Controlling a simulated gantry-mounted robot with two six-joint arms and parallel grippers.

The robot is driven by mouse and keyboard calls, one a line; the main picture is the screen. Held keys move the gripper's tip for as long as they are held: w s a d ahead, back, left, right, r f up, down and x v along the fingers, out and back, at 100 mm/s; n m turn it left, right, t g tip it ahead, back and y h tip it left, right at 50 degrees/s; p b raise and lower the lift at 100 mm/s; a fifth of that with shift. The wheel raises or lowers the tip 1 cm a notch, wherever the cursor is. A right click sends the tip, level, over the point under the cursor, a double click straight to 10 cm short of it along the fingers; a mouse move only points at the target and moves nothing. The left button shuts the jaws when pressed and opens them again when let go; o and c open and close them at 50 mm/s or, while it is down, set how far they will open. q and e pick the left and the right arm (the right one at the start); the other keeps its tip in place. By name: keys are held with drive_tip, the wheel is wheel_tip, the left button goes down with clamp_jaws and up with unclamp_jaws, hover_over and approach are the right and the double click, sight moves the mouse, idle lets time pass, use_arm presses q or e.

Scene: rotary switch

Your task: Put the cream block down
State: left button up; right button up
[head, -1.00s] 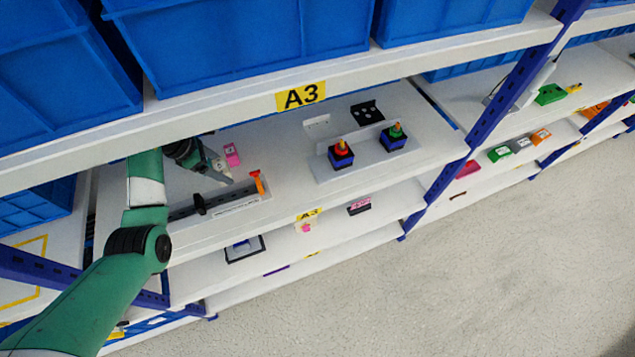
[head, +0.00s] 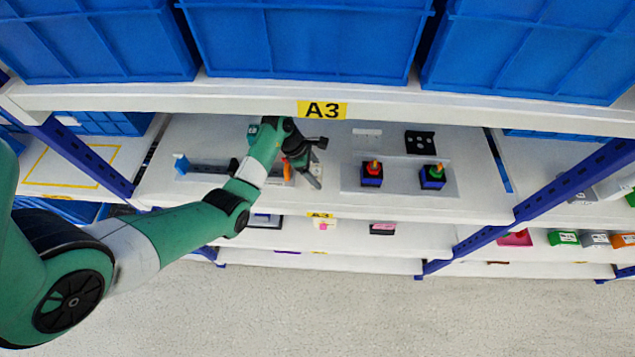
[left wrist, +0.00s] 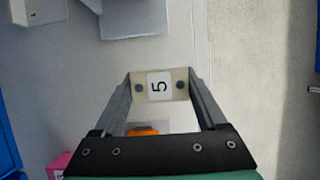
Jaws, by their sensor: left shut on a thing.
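The cream block (left wrist: 141,93) carries a white label with a 5 and two dark round spots. In the left wrist view it sits between the fingertips of my left gripper (left wrist: 160,86), which is shut on it. In the head view my left gripper (head: 314,178) is over the A3 shelf (head: 330,195), right of an orange tool and left of the switch panel (head: 402,184). The block is hard to make out there, and I cannot tell whether it touches the shelf. My right gripper is not in view.
A red-topped switch (head: 372,173) and a green-topped switch (head: 433,177) stand on the panel. A black plate with holes (head: 420,142) lies behind. The orange tool (head: 287,170) and a pink block (left wrist: 60,164) are near the gripper. Blue bins (head: 305,40) fill the shelf above.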

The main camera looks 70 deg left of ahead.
use_arm(q)
drive_tip(key=shift+w+f+b, duration=0.1)
drive_tip(key=shift+f+b, duration=0.3)
drive_tip(key=shift+f, duration=1.85)
drive_tip(key=shift+f, duration=0.15)
drive_tip(key=o, duration=1.3)
drive_tip(key=shift+r, duration=0.4)
drive_tip(key=p+v, duration=0.2)
drive_tip(key=v, duration=0.9)
drive_tip(key=shift+r, duration=0.25)
